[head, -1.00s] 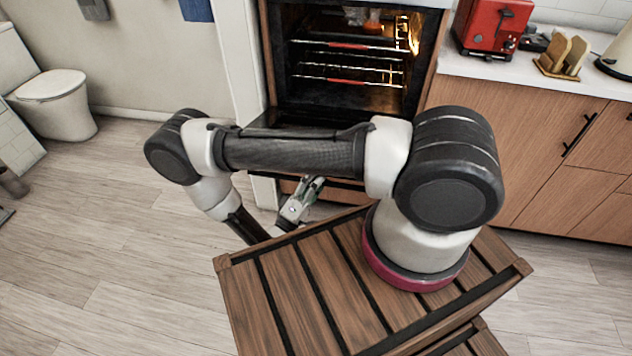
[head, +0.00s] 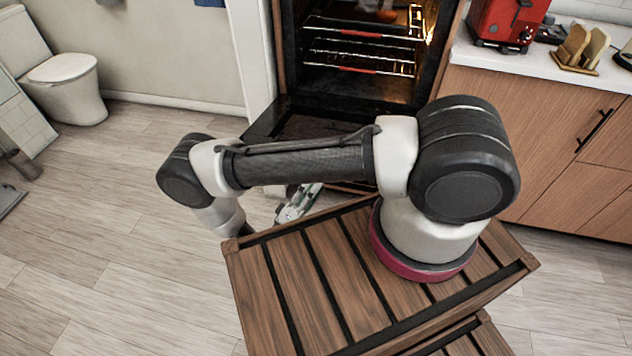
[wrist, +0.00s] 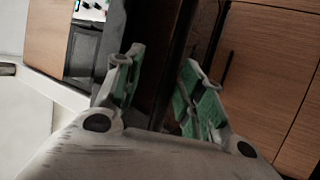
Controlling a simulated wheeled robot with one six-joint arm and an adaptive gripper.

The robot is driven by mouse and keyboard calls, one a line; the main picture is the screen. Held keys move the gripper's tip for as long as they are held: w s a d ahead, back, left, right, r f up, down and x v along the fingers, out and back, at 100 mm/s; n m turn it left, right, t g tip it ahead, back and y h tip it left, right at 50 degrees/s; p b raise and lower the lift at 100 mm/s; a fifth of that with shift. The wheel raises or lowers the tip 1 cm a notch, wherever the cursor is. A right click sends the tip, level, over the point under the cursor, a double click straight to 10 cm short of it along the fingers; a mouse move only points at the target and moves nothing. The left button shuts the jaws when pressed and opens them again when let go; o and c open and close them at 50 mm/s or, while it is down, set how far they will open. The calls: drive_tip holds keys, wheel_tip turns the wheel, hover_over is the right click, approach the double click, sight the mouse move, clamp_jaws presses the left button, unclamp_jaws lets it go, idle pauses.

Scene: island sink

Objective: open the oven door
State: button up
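The oven (head: 345,90) stands behind my arm in the head view, its lit inside and racks in plain sight. Its door (head: 262,127) is swung down, a dark panel below the opening, and my arm hides much of it. My gripper (head: 298,203) shows partly below my arm link, low in front of the door. In the wrist view my gripper (wrist: 163,72) has its two green-padded fingers apart. A dark slab-like surface lies behind and between them; I cannot tell whether they touch it.
Wooden cabinets (head: 545,130) with a white counter stand right of the oven, holding a red toaster (head: 505,20) and a wooden holder (head: 575,48). A white wall end (head: 250,60) borders the oven's left.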

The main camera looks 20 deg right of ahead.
drive_tip(key=shift+s+a+f, duration=0.1)
drive_tip(key=shift+a+f, duration=0.45)
drive_tip(key=shift+f, duration=0.2)
